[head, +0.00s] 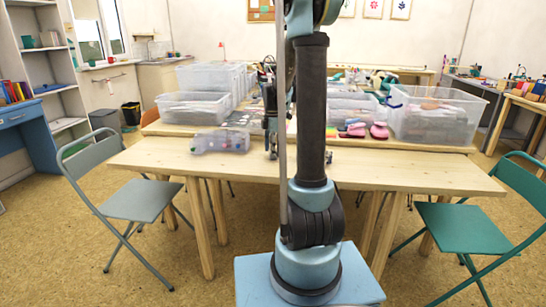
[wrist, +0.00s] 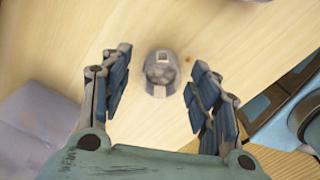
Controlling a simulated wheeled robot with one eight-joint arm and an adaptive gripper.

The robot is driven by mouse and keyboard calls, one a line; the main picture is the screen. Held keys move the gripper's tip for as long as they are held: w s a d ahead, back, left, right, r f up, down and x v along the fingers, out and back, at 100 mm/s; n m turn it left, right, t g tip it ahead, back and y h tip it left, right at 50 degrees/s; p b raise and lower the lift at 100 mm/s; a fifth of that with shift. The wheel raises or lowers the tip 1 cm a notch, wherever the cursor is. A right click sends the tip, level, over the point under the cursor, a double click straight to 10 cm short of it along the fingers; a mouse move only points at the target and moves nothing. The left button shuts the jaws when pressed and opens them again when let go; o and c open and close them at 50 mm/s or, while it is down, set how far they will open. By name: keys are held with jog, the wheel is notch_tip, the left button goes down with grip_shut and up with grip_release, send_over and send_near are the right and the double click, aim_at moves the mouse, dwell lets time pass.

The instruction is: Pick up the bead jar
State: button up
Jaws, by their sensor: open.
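A small grey, rounded jar-like object (wrist: 160,72), seemingly the bead jar, is on the pale wooden table in the wrist view, with a light square mark on its top. My gripper (wrist: 160,62) is open, with one blue-padded finger on each side of the jar in the picture. Clear table shows between the jar and both fingers, and the height gap cannot be told. I cannot make out the jar there.
A clear plastic box (head: 220,142) lies on the front table (head: 410,178), left of my gripper. Large clear bins (head: 437,117) and pink items (head: 356,130) stand on the table behind. A grey chair (head: 135,200) and a green chair (head: 462,228) flank the front table, whose right part is bare.

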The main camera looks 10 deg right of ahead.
jog(key=shift+f, duration=0.3)
jog(key=shift+c, duration=0.6)
jog(key=c, duration=1.1)
jog(key=shift+o, duration=0.2)
notch_tip(320, 180, up, 10)
jog(key=shift+f, duration=0.25)
jog(key=w+a, duration=0.3)
jog(key=a, duration=0.2)
jog(key=w+a+r, duration=0.1)
jog(key=w+a, duration=0.2)
jog(key=a, duration=0.2)
jog(key=w+a+r, duration=0.1)
jog(key=w+a, duration=0.2)
jog(key=a, duration=0.2)
jog(key=shift+w+a+r, duration=0.1)
jog(key=shift+w, duration=0.1)
jog(key=w+a+f+t+y, duration=0.1)
jog(key=w+a+t, duration=0.1)
jog(key=a, duration=0.7)
jog(key=w+a+f+t+y, duration=0.1)
jog(key=a+t, duration=0.4)
jog(key=a, duration=0.5)
jog(key=shift+w+y, duration=0.4)
jog(key=shift+y, duration=0.4)
